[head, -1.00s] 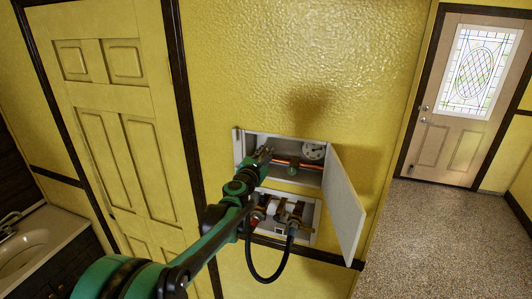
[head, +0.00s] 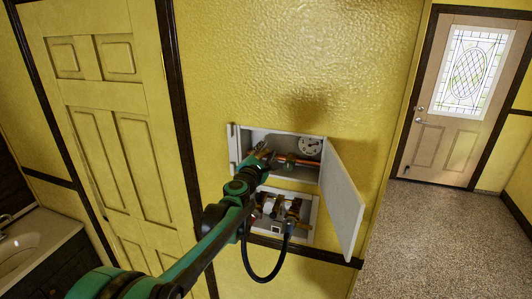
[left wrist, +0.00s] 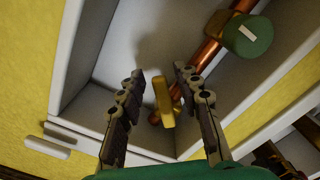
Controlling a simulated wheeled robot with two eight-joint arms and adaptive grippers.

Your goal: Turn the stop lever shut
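The stop lever is a short yellow handle (left wrist: 164,102) on a copper pipe (left wrist: 206,54) inside a white wall box (head: 233,146). In the left wrist view the handle lies between the two fingers of my left gripper (left wrist: 159,72), with a visible gap on each side. In the head view my left gripper (head: 262,151) reaches into the left part of the upper box and hides the handle. The gripper is open and seems to hold nothing. My right gripper is not in view.
The box door (head: 342,205) stands open to the right. A round gauge (head: 310,146) and a green fitting (left wrist: 248,35) are inside the box. Below is a second box with valves and a black hose (head: 262,280). A sink (head: 20,245) stands at the left.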

